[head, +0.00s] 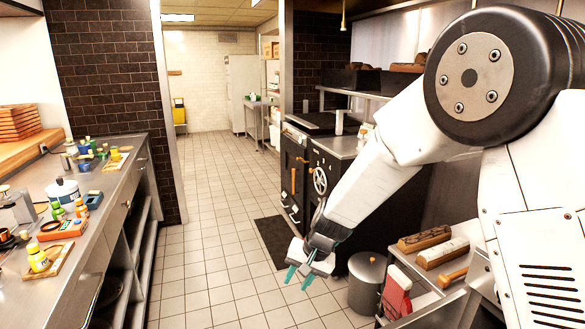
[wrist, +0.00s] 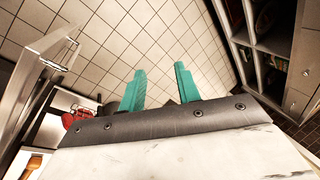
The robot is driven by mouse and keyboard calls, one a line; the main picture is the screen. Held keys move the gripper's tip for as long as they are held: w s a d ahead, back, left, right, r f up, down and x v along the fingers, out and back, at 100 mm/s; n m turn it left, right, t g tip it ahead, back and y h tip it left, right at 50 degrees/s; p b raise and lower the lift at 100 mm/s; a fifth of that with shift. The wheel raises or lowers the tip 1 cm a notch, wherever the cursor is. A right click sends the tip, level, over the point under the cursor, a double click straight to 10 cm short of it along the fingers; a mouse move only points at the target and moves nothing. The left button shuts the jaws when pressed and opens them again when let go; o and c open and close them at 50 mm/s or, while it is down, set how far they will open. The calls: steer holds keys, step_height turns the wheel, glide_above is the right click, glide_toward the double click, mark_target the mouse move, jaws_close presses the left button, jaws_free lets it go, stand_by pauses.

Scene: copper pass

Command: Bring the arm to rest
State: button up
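My gripper (head: 298,279) hangs at the end of my white arm, low over the tiled aisle in the head view. Its two teal fingers stand apart with nothing between them. In the wrist view the gripper (wrist: 160,85) also shows open and empty, with floor tiles behind the fingers. It touches nothing that I can see. My arm comes in from the right of the head view and slopes down to the left.
A steel counter (head: 105,195) with bottles, a pot and boards runs along the left. A dark stove (head: 318,175) stands right of the aisle.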

steer(key=s+d+r+h, duration=0.1)
steer(key=s+d+r, duration=0.6)
steer(key=s, duration=0.4)
steer(key=s+d+r+n+h, duration=0.1)
steer(key=s+d+r, duration=0.6)
steer(key=s+d, duration=0.2)
steer(key=s+d+r+h, duration=0.2)
steer(key=s+d+r, duration=0.5)
steer(key=s, duration=0.6)
steer(key=shift+s+d+r+n, duration=0.15)
steer(key=shift+d+r+n, duration=0.15)
steer(key=shift+d, duration=0.75)
steer(key=shift+d, duration=0.1)
